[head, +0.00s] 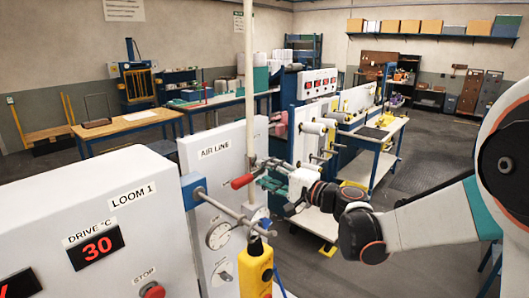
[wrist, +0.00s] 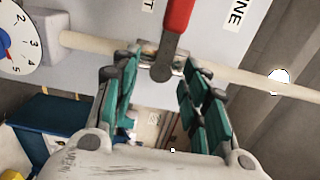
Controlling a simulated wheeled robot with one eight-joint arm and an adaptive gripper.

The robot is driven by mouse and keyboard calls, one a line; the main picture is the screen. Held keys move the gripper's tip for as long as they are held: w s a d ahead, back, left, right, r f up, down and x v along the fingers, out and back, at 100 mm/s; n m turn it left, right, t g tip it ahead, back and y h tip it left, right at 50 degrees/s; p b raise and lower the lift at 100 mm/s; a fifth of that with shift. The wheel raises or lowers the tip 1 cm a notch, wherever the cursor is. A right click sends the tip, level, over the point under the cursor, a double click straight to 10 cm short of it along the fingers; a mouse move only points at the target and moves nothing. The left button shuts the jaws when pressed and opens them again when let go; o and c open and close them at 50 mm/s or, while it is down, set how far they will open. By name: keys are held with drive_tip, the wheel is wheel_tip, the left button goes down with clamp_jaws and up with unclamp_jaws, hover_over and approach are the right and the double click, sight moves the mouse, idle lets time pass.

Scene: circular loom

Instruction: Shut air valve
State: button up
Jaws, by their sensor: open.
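The air valve sits on a pale pipe (head: 249,80) in front of the AIR LINE panel (head: 215,150). Its red lever (head: 243,181) points left in the head view. In the wrist view the red lever (wrist: 178,18) points up, across the pipe (wrist: 92,43), from a metal pivot (wrist: 162,70). My gripper (head: 277,181) is at the valve, right of the red grip. In the wrist view my gripper (wrist: 160,72) is open, its teal-padded fingers either side of the pivot with gaps. Whether a fingertip touches the pipe or valve, I cannot tell.
A round gauge (head: 219,235) and a yellow push-button box (head: 256,270) are below the valve. The white LOOM 1 cabinet (head: 110,235) fills the lower left. Loom rollers (head: 315,128) stand behind my gripper. Open grey floor (head: 440,150) lies to the right.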

drive_tip(key=v, duration=0.6)
drive_tip(key=shift+s+d, duration=0.1)
idle(1.3)
